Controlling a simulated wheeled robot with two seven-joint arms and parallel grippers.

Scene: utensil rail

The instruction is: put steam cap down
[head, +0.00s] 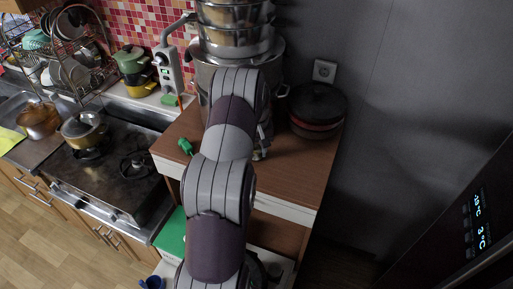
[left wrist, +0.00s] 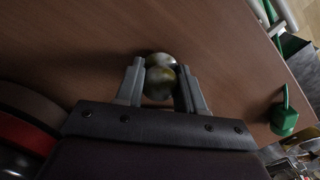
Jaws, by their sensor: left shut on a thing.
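The steam cap (left wrist: 160,83) shows in the left wrist view as a small, shiny, rounded metal piece with a yellowish tint. My left gripper (left wrist: 161,88) is shut on it, with one finger on each side. The brown wooden tabletop (left wrist: 100,35) lies just beyond the cap; I cannot tell whether the cap touches it. My right gripper is not in view.
A tall steel steamer pot (head: 205,75) stands behind my arm. A dark pot with a red band (head: 317,105) stands to the right. A small green object (head: 186,146) lies near the table's left edge. The front right of the tabletop is bare.

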